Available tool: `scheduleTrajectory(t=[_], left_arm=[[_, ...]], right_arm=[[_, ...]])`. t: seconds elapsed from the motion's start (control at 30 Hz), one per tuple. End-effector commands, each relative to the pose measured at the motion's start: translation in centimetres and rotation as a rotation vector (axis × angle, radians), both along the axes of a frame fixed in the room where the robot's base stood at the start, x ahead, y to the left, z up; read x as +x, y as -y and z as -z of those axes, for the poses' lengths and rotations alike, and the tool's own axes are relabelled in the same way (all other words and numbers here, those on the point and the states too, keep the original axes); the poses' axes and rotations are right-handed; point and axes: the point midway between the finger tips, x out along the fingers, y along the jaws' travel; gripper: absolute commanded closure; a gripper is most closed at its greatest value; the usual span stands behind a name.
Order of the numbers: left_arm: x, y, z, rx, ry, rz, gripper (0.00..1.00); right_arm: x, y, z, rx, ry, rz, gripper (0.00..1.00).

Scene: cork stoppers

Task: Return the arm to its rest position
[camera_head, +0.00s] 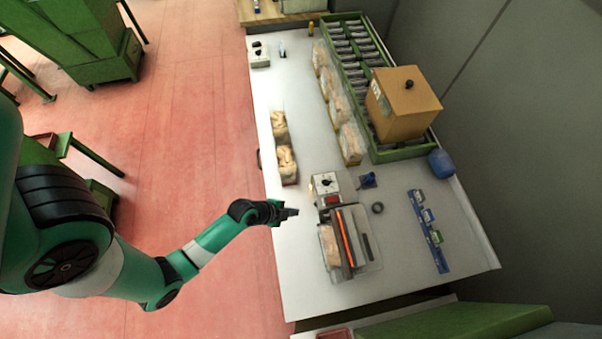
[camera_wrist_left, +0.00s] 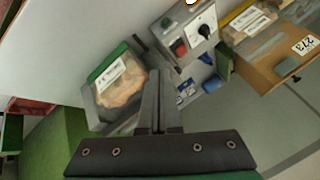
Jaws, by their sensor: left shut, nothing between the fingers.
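My left arm comes in from the left in the head view, and my left gripper (camera_head: 289,213) is over the near left edge of the white table (camera_head: 300,258). Its fingers are shut and hold nothing. In the left wrist view the two closed fingers (camera_wrist_left: 160,88) point toward the tabletop things. A bag with a pale filling and a green edge (camera_wrist_left: 120,85) shows just left of the fingers. A grey control box with a black knob (camera_wrist_left: 195,35) shows beyond them; it also shows in the head view (camera_head: 325,183). My right gripper is not in view.
A heat-sealer-like device (camera_head: 347,240) stands right of my gripper. Filled bags (camera_head: 286,160) lie on the table. A cardboard box (camera_head: 402,103) sits on a green roller conveyor (camera_head: 352,45). A blue rack (camera_head: 428,232) lies at the right.

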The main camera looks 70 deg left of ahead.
Motion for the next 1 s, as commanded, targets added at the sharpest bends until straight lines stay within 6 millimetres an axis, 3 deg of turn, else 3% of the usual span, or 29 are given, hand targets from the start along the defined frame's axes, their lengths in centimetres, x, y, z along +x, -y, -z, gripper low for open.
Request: scheduleTrajectory(t=[0.13,0.2,0.77,0.87,0.97,1.0], left_arm=[[-1.4,-1.4,-2.9,-0.001,-0.003,-0.006,1.00],[-1.7,-1.7,-3.4,-0.001,-0.004,-0.003,1.00],[-1.6,-1.5,-3.7,0.001,-0.001,0.022,1.00],[1.5,-1.7,-5.8,0.034,0.048,0.075,1.00],[6.9,-1.9,-10.1,0.094,0.149,0.146,1.00],[9.4,-1.9,-12.5,0.126,0.202,0.177,1.00]], right_arm=[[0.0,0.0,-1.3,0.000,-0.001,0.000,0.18],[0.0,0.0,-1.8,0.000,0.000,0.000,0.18],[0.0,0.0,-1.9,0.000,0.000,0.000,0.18],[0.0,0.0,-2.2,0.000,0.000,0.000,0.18],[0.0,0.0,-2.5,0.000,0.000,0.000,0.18],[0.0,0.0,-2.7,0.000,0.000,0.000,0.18]])
